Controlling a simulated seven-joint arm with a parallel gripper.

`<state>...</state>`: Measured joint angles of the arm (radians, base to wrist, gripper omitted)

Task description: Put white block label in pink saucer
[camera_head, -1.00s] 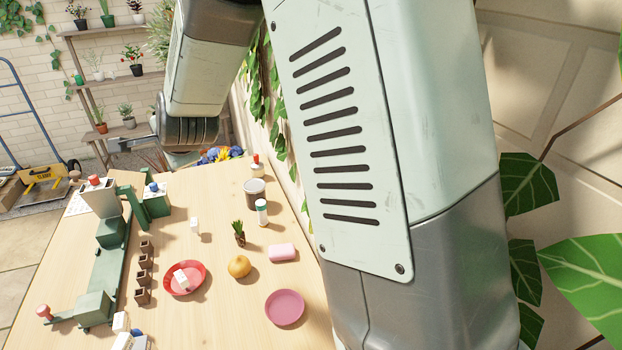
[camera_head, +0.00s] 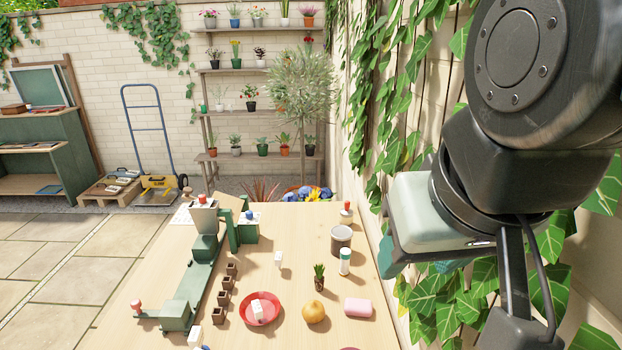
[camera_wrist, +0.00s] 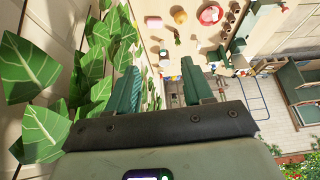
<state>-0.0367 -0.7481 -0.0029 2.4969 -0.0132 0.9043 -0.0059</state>
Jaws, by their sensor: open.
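A white block (camera_head: 258,310) sits in the red saucer (camera_head: 272,319) on the table. Another small white block-like piece (camera_head: 279,258) stands upright farther back on the table. I cannot tell which of the two is the white block label. The pink saucer (camera_head: 350,348) shows only as a sliver at the bottom edge of the head view. My gripper (camera_head: 418,262) is open and empty, in the air right of the table near the ivy wall. In the wrist view its two green fingers (camera_wrist: 160,88) are spread apart, and the red saucer (camera_wrist: 211,23) is beyond them.
A pink soap-like block (camera_head: 358,308), an orange round fruit (camera_head: 314,313) and a small potted plant (camera_head: 319,278) stand near the saucers. A green machine (camera_head: 190,290) and several brown pots (camera_head: 226,283) are on the left. A jar (camera_head: 341,239) and white bottle (camera_head: 345,262) stand back right.

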